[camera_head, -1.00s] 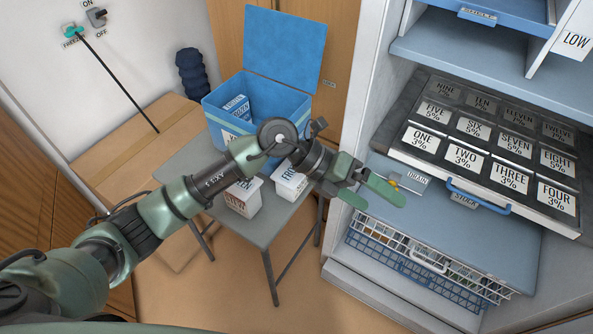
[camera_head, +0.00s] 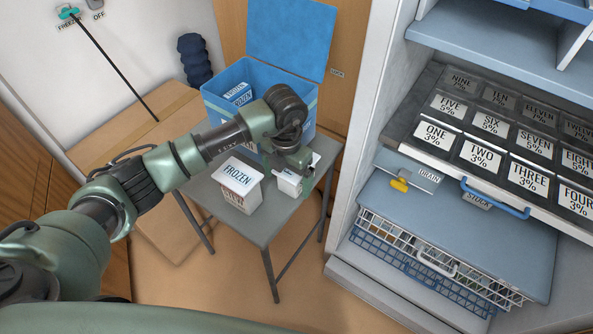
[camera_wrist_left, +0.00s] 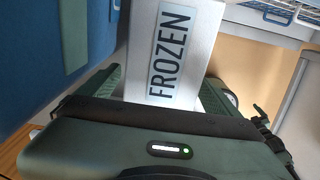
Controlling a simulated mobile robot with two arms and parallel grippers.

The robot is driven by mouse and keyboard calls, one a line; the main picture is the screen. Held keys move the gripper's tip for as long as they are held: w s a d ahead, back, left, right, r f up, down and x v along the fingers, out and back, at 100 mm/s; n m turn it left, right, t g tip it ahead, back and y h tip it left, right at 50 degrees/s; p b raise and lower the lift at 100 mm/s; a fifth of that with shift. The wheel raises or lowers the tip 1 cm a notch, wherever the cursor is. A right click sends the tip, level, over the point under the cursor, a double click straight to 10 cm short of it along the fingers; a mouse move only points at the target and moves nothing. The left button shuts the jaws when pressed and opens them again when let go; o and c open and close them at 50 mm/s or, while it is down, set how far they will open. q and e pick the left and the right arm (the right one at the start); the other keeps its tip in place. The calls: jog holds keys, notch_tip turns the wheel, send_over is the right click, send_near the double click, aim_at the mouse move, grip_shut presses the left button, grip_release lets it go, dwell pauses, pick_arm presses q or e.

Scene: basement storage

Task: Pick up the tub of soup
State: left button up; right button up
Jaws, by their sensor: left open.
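A white tub (camera_head: 289,185) stands near the right edge of the small grey table. My left gripper (camera_head: 296,170) is right above it, pointing down, and covers much of it. In the left wrist view the tub's white lid (camera_wrist_left: 170,50), marked FROZEN, lies between my open fingers. A second white tub (camera_head: 239,186), also marked FROZEN, stands to its left on the table; the smaller print on its side is hard to read. I cannot read which one is soup. My right gripper is not in view.
A blue cooler box (camera_head: 215,105) with its lid up stands behind the tubs and holds more FROZEN packs. The grey table (camera_head: 262,228) is bare at the front. A cabinet with drawers (camera_head: 470,225) and a wire basket (camera_head: 425,262) stands to the right.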

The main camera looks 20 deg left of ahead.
pick_arm(q)
jog(key=shift+f, duration=0.7)
jog(key=c, duration=2)
jog(key=shift+r, duration=0.1)
jog(key=shift+r, duration=0.1)
notch_tip(320, 180, up, 19)
jog(key=w+a+r+p, duration=0.4)
jog(key=w+a+r, duration=0.2)
jog(key=w+r, duration=0.1)
jog(key=w+a+f, duration=0.2)
jog(key=w+a, duration=0.3)
jog(key=w, duration=0.1)
jog(key=shift+a+f+p, duration=0.25)
jog(key=shift+p, duration=0.15)
jog(key=shift+w+f, duration=0.1)
jog(key=shift+f, duration=0.05)
